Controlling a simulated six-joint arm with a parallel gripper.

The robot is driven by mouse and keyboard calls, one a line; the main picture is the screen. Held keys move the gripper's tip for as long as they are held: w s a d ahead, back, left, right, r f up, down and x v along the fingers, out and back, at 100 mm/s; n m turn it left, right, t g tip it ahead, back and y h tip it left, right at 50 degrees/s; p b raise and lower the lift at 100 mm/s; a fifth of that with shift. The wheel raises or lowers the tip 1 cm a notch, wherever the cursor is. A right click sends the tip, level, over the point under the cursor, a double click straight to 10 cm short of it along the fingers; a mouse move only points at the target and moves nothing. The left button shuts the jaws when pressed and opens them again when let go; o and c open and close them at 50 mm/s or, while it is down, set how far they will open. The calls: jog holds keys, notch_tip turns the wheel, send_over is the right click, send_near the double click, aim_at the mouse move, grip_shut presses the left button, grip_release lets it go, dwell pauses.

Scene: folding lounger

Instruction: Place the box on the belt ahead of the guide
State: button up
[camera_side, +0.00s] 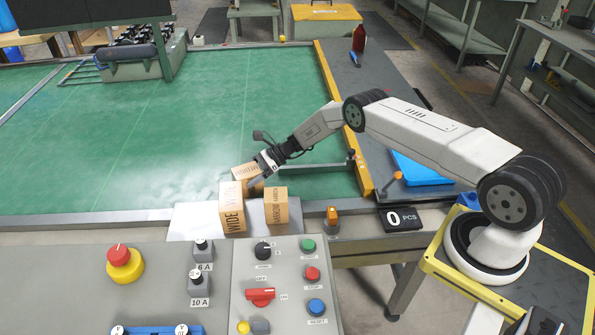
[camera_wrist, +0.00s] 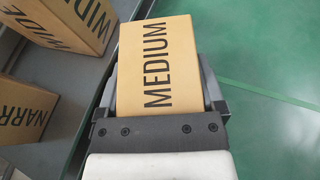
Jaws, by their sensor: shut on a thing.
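My gripper (camera_side: 264,170) is shut on a tan box marked MEDIUM (camera_wrist: 157,68), with a finger on each side of it in the wrist view. In the side view the held box (camera_side: 244,171) is at the near edge of the green belt (camera_side: 170,130), behind two other boxes. I cannot tell whether it touches the belt. A grey bar (camera_side: 318,168), which looks like the guide, reaches left over the belt from a post at its right edge; its left end is hidden near my gripper.
The WIDE box (camera_side: 232,209) and NARROW box (camera_side: 276,208) stand on a pale plate (camera_side: 190,222) at the belt's near edge. A control panel (camera_side: 225,290) fills the foreground. A blue tray (camera_side: 420,168) lies right of the belt. The belt's middle is clear.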

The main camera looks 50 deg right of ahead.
jog(key=o, duration=1.1)
jog(key=shift+f, duration=0.1)
jog(key=shift+s+d+r, duration=0.15)
jog(key=shift+d+r, duration=0.2)
jog(key=shift+d, duration=0.15)
jog(key=v, duration=1.1)
jog(key=shift+s+a, duration=0.1)
